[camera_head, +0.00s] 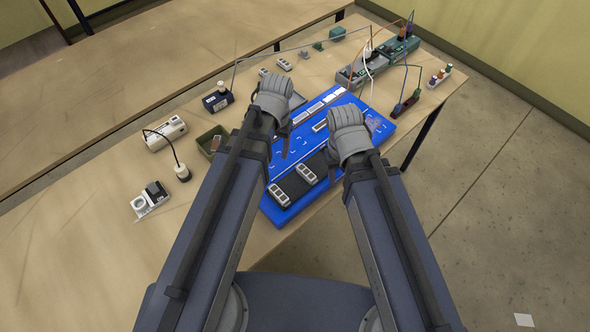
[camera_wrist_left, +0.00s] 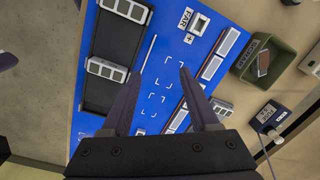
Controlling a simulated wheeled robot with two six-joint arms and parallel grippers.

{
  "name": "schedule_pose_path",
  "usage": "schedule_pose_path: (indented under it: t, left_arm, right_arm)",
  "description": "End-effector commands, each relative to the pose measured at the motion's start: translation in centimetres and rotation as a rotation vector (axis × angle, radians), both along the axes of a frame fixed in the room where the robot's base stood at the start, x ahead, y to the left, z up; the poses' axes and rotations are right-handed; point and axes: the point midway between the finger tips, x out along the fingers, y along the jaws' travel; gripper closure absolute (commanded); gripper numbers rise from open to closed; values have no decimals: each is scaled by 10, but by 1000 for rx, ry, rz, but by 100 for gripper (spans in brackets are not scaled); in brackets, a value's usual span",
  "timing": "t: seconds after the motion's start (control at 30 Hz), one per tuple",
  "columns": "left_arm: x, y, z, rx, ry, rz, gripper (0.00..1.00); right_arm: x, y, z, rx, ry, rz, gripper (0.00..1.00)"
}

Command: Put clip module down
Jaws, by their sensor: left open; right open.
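Two pale grey clip modules, one (camera_head: 279,195) nearer the front edge and one (camera_head: 307,174) beside it, lie on a black pad (camera_head: 294,186) on the blue board (camera_head: 270,210). Two such modules also lie on the pad in the left wrist view, at the top (camera_wrist_left: 126,10) and lower down (camera_wrist_left: 106,69). My left gripper (camera_head: 283,140) is open and empty above the board's marked area; its fingers (camera_wrist_left: 158,74) are spread over white corner marks. My right gripper (camera_head: 333,160) is open near the board's right side, its fingertips partly hidden by the hand.
A green bin (camera_head: 203,145) stands left of the board, with a dark-and-white device (camera_head: 217,100) behind it. Wired equipment (camera_head: 362,68) fills the back right.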

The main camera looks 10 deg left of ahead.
Motion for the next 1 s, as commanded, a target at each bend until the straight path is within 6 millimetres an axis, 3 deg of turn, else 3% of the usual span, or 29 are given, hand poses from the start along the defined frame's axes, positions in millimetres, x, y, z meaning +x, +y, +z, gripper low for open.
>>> schedule_pose_path:
  t: [0.03,0.1,0.3,1.0]
  left_arm:
    - [-23,-20,0,8,2,-38,39]
    - [-41,-40,0,17,3,-72,39]
    - [-70,-68,1,35,4,-126,39]
    - [-72,-71,1,37,4,-131,39]
  right_arm:
    - [0,0,0,0,0,0,50]
    - [0,0,0,0,0,0,50]
    - [0,0,0,0,0,0,50]
    - [0,0,0,0,0,0,50]
